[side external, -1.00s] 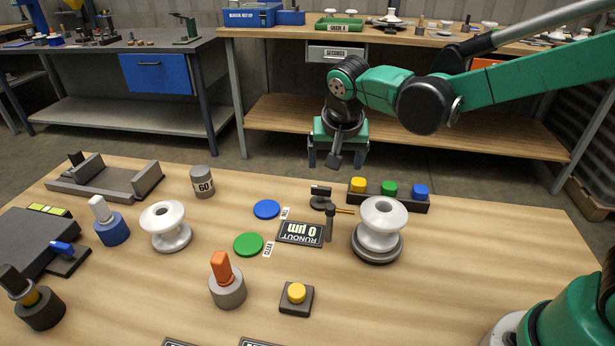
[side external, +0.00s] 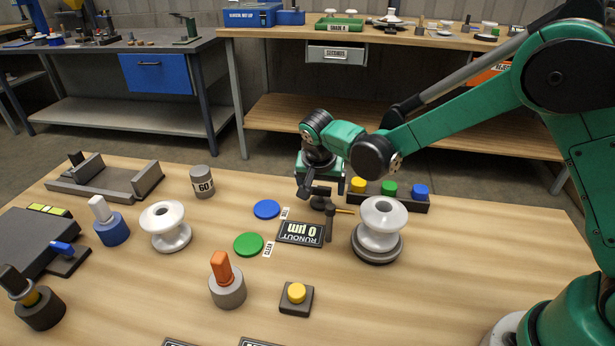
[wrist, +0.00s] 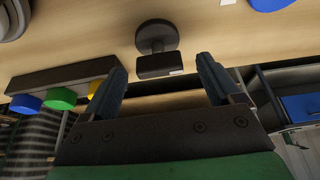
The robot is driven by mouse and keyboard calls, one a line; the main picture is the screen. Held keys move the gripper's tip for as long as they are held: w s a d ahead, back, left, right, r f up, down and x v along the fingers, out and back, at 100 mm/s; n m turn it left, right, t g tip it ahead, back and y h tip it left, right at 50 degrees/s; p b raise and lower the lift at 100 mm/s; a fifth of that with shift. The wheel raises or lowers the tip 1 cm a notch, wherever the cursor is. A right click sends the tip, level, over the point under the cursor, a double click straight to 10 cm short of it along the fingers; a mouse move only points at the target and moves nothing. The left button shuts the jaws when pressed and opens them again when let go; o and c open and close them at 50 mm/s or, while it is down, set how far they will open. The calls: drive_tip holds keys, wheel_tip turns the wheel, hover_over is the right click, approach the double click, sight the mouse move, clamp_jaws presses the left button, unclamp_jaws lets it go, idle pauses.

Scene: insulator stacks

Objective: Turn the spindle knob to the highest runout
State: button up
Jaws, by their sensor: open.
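The spindle knob (side external: 321,201) is a dark round base with a short bar on top, behind the runout display. It also shows in the wrist view (wrist: 157,65), ahead of and between my fingertips. My gripper (side external: 316,193) is open and empty, low at the knob's far side; contact cannot be told. The runout display (side external: 301,233) reads 0 µm, upside down. A white insulator (side external: 381,222) stands on a dark round base. A dark post (side external: 329,224) with a thin brass-coloured probe points toward it.
Yellow, green and blue buttons on a black bar (side external: 408,203) stand right of my gripper. Blue (side external: 266,209) and green (side external: 248,244) discs lie left of the display. Another white insulator (side external: 165,226) stands left. The front right table is clear.

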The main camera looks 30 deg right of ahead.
clamp_jaws()
drive_tip(key=n+t+y, duration=0.1)
drive_tip(key=n, duration=0.3)
drive_tip(key=shift+d, duration=0.1)
drive_tip(key=n+y, duration=0.1)
drive_tip(key=n, duration=0.3)
drive_tip(key=shift+y, duration=0.4)
drive_tip(key=n+y, duration=0.1)
drive_tip(key=n, duration=0.2)
drive_tip(key=shift+d+n, duration=0.1)
drive_tip(key=shift+n, duration=0.2)
drive_tip(key=shift+n+y, duration=0.8)
drive_tip(key=shift+n, duration=1)
